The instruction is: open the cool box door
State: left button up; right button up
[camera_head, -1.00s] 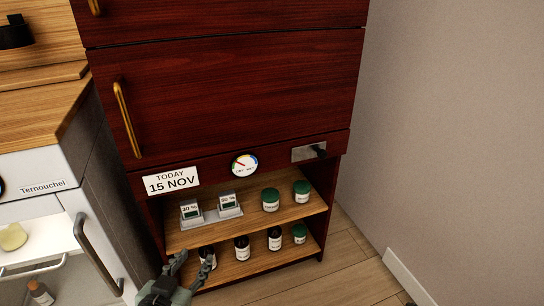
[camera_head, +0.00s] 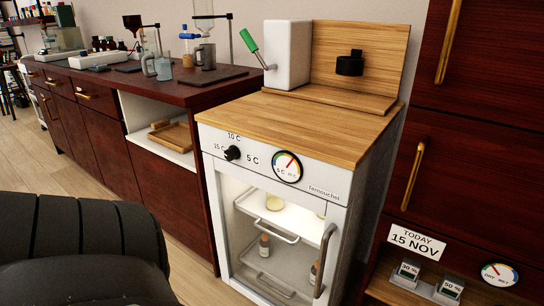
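The cool box (camera_head: 360,185) is a white cabinet with a wooden top, right of centre. Its door (camera_head: 221,230) has a white frame around a see-through pane and looks shut. A grey bar handle (camera_head: 325,262) stands upright at the door's right side. A black knob (camera_head: 232,153) and a round dial (camera_head: 287,166) sit above the door. Neither gripper shows.
A dark ribbed shape, seemingly part of my own arm, fills the lower left. A dark red cabinet (camera_head: 455,135) with brass handles adjoins on the right. A long bench (camera_head: 185,95) with lab glassware runs left. Wooden floor (camera_head: 85,160) is clear in front of it.

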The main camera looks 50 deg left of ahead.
aim_at(338, 216)
jog(key=u, duration=1.7)
